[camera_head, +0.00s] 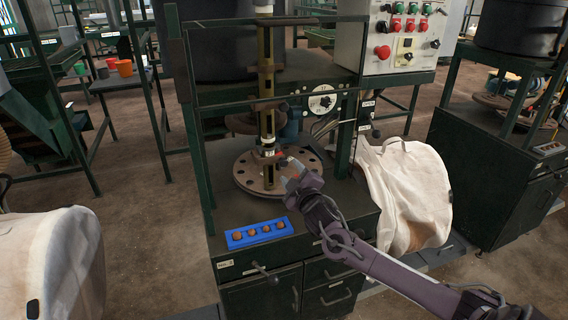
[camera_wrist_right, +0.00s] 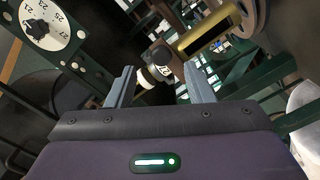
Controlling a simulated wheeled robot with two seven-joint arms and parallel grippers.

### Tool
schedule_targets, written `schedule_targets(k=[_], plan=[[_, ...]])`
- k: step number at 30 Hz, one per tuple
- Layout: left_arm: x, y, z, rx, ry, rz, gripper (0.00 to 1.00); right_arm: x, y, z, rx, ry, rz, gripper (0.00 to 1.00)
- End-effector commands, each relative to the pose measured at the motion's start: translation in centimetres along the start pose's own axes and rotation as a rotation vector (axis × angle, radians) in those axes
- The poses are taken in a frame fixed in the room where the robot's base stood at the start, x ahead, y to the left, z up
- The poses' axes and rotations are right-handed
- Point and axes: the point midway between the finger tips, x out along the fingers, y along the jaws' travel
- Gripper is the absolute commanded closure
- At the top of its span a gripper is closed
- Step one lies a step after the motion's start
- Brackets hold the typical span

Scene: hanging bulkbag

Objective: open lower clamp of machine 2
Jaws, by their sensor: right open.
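The machine (camera_head: 285,225) stands in the middle of the head view, with a brass-coloured column (camera_head: 266,80) rising over a round plate with holes (camera_head: 247,175). A small lower clamp (camera_head: 266,150) sits low on the column, just above the plate. My right gripper (camera_head: 282,160) is right beside this clamp, reaching in from the right. In the right wrist view my gripper (camera_wrist_right: 160,78) is open, and a dark knob (camera_wrist_right: 160,54) with a pale ring shows between its fingers. I cannot tell whether they touch. The column (camera_wrist_right: 205,30) lies just beyond. My left gripper is not in view.
Dark green frame posts (camera_head: 188,110) flank the column. A numbered dial (camera_head: 322,100) and a control box (camera_head: 403,40) are behind right. A blue tray (camera_head: 259,233) lies on the machine's front edge.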

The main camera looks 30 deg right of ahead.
Motion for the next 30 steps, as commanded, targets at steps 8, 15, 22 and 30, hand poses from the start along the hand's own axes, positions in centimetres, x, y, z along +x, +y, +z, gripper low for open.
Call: schedule_targets(k=[8,15,22,30], plan=[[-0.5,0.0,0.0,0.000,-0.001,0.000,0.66,4.2,0.1,-0.2,0.004,-0.001,0.000,0.52],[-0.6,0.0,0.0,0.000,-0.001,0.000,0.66,6.2,-0.1,-0.1,0.004,-0.001,-0.002,0.52],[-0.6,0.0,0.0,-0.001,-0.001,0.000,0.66,6.5,-0.1,-0.1,0.003,-0.001,-0.004,0.52],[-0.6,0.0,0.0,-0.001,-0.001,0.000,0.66,6.5,-0.1,-0.1,0.004,-0.001,-0.003,0.74]])
